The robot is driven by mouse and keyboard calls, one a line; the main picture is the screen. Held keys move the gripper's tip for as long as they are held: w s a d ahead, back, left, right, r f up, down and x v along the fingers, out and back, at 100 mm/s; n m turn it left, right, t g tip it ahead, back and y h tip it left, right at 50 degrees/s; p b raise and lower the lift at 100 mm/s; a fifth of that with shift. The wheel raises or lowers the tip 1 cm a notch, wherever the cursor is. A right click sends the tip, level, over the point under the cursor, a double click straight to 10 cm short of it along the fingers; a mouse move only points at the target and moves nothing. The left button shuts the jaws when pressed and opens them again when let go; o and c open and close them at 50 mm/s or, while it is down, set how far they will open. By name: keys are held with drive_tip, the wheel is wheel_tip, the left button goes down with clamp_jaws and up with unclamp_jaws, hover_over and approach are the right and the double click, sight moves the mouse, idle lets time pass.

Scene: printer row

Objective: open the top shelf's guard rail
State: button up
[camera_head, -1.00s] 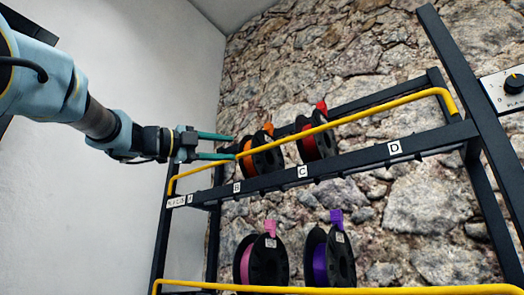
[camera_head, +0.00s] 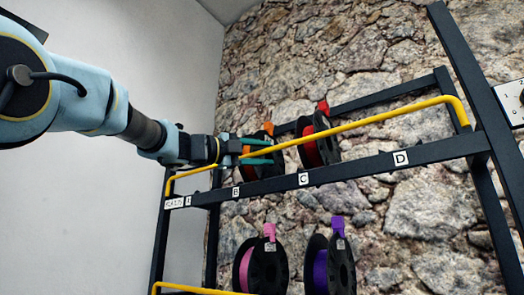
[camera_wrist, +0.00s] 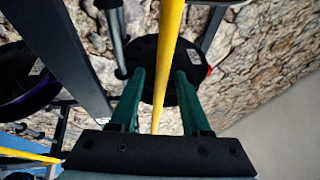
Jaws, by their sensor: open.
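The top shelf's yellow guard rail (camera_head: 380,118) runs across the front of the black rack, above the shelf's front beam (camera_head: 350,167). It bends down at both ends. My gripper (camera_head: 271,151) comes from the left with its green fingers at the rail's left half, near the orange spool. In the wrist view the rail (camera_wrist: 170,30) passes lengthwise between the two open fingers (camera_wrist: 160,78), with a visible gap on each side. How deep the rail sits between the fingers is hard to tell.
On the top shelf stand an orange spool (camera_head: 247,172), partly hidden by my gripper, and a red spool (camera_head: 318,145). Pink (camera_head: 262,268) and purple (camera_head: 330,265) spools stand below. A dial panel (camera_head: 515,100) is at the right. A stone wall (camera_head: 330,50) is behind.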

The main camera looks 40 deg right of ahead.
drive_tip(key=shift+c, duration=0.4)
clamp_jaws()
